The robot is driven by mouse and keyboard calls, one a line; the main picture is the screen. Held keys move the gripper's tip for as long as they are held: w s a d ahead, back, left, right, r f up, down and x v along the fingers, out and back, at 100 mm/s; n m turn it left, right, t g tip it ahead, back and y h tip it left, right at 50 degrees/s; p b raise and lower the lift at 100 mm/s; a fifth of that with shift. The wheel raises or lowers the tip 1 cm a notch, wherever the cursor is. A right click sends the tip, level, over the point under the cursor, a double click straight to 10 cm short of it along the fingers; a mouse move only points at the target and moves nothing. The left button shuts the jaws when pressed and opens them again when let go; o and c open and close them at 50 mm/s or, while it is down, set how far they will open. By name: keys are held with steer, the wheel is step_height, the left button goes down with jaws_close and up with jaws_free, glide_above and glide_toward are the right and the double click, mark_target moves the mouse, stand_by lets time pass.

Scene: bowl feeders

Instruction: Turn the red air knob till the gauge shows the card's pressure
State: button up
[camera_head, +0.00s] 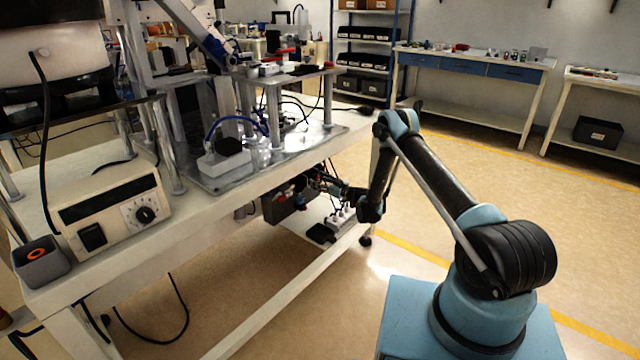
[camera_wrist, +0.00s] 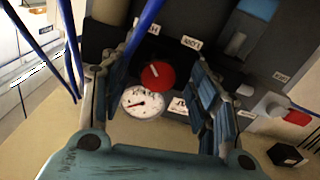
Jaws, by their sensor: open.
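The red air knob (camera_wrist: 157,75) shows in the wrist view, round with a pale mark line, on a dark unit under the bench. The white round gauge (camera_wrist: 142,102) sits just below it, its dial figures too small to read. A small white card (camera_wrist: 184,106) with dark print is right of the gauge; its value is not legible. My gripper (camera_wrist: 160,82) is open, its two fingers on either side of the knob and apart from it as seen. In the head view my gripper (camera_head: 318,180) is small and dark beside the unit (camera_head: 290,205) below the bench edge.
The white bench (camera_head: 200,245) with its machine and control box (camera_head: 108,212) stands above and left. Blue hoses (camera_wrist: 72,45) cross the wrist view. A red switch (camera_wrist: 297,117) is at the right. Floor (camera_head: 300,300) in front of the bench is open.

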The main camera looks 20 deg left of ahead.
steer(key=shift+d, duration=0.1)
steer(key=shift+w, duration=0.15)
steer(key=c, duration=1.1)
steer(key=shift+w, duration=0.15)
steer(key=shift+o, duration=0.2)
steer(key=shift+d, duration=0.1)
